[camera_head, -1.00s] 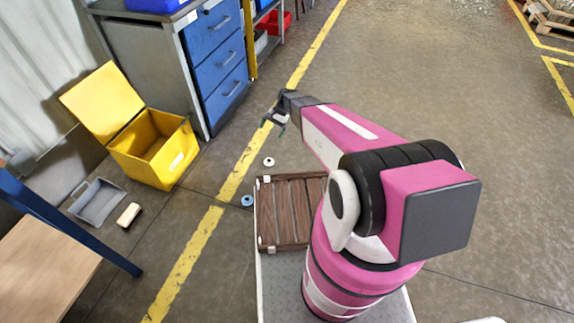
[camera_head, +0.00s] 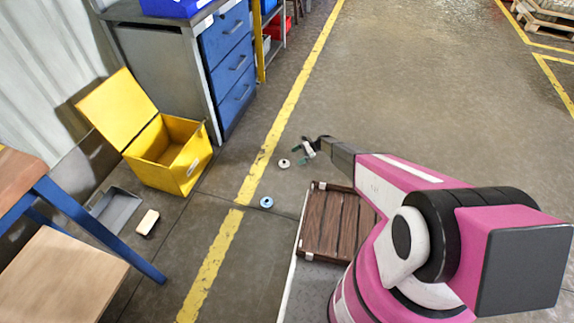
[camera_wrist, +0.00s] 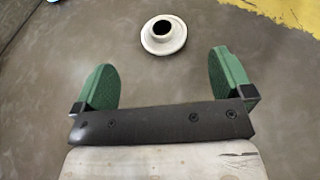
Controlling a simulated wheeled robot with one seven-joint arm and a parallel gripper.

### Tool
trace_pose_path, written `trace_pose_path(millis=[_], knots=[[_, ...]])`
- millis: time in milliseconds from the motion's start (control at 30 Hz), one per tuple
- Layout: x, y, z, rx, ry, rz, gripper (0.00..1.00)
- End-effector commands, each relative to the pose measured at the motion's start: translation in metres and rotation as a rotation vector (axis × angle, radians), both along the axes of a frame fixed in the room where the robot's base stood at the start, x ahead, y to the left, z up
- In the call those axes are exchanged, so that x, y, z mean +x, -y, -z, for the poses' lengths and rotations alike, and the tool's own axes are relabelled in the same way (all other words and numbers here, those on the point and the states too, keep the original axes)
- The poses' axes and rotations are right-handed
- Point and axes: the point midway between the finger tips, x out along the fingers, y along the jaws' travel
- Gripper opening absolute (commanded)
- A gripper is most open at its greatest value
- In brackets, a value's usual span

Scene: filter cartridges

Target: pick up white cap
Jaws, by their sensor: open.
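The white cap (camera_head: 284,163) lies on the grey floor beside the yellow line in the head view. In the wrist view the white cap (camera_wrist: 164,35) is a round flanged piece with a dark hole in its middle. My gripper (camera_head: 305,152) is just right of the cap in the head view. In the wrist view its two green fingers (camera_wrist: 161,75) are spread wide with nothing between them. The cap lies beyond the fingertips, roughly centred between them, and apart from them.
A blue ring-shaped piece (camera_head: 266,202) lies on the floor nearby. A wooden crate (camera_head: 318,222) sits on my base. An open yellow bin (camera_head: 190,172), a grey tray (camera_head: 113,212) and a tan block (camera_head: 148,222) stand to the left. A blue-drawer cabinet (camera_head: 232,70) stands behind.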

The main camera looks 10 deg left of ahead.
Motion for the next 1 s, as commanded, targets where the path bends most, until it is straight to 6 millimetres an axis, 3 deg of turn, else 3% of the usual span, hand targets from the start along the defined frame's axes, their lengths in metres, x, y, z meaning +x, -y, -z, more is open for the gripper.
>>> trace_pose_path(millis=[700, 933, 967, 1000], knots=[[-0.036, -0.063, 0.031, -0.001, 0.002, -0.002, 0.98], [-0.037, -0.065, 0.032, -0.001, 0.003, -0.001, 0.98], [-0.037, -0.065, 0.032, -0.001, 0.003, -0.001, 0.95], [-0.037, -0.065, 0.032, -0.001, 0.003, -0.001, 0.82]])
